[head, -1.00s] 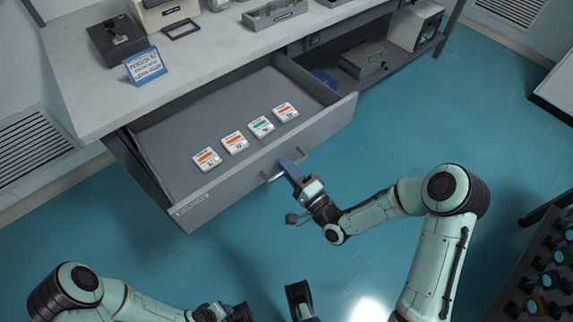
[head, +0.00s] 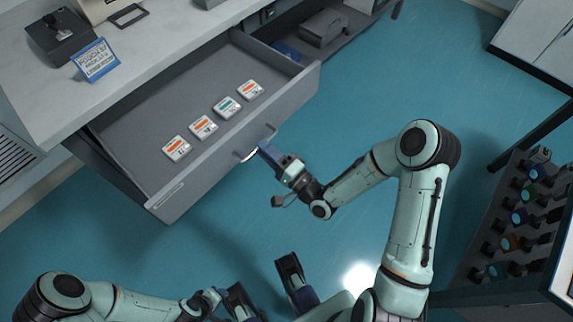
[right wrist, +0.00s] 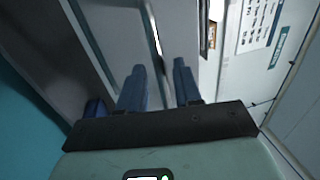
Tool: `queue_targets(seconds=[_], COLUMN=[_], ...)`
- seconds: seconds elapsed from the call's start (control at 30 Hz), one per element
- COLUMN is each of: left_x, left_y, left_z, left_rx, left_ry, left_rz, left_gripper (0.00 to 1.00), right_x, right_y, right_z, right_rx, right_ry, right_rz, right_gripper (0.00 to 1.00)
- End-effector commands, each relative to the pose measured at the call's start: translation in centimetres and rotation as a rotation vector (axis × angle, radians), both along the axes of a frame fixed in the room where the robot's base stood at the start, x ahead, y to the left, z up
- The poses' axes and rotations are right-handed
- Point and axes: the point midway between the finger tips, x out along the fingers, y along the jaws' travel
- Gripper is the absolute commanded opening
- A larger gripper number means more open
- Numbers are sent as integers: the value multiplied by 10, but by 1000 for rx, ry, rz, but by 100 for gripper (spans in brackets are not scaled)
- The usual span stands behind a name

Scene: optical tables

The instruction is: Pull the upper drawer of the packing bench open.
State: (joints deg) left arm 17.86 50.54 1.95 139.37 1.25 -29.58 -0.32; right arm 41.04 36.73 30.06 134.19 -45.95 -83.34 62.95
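The upper drawer (head: 167,115) of the packing bench (head: 128,62) stands far out, with its grey inside showing. Its bar handle (head: 249,156) is on the front panel, partly hidden by my right gripper (head: 265,150). The right fingertips are at the middle of the handle in the head view. In the right wrist view the two fingers (right wrist: 159,72) stand apart, with a pale narrow strip beyond the gap; contact with the handle cannot be told. My left gripper (head: 265,285) is low in the head view, its dark jaws apart and empty, away from the drawer.
Several small labelled boxes (head: 227,107) lie in a row in the drawer. A blue sign (head: 95,61) and a black device (head: 58,37) stand on the bench top. A rack of coloured knobs (head: 520,215) is at the right.

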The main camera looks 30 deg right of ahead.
Motion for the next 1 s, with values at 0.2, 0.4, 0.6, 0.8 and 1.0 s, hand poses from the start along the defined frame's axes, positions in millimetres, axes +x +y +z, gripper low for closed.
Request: queue_targets(seconds=[0.2, 0.4, 0.6, 0.8, 1.0], left_x=[-5, -7, -9, -9, -9], left_y=[-3, -3, -4, -5, -5], left_z=[4, 5, 7, 7, 7], left_rx=[-6, -8, -12, -12, -12], left_ry=[12, 18, 23, 24, 24], left_rz=[-6, -8, -11, -11, -11], left_gripper=[43, 43, 43, 43, 43], right_x=[-47, -82, -99, -102, -101], right_y=[-18, -31, -37, -37, -37], right_z=[-11, -18, -21, -22, -22], right_rx=[0, 0, 0, -1, -1], right_ry=[6, 4, 1, 0, 1], right_rz=[-4, -4, -2, -1, -1], right_gripper=[34, 34, 34, 34, 34])
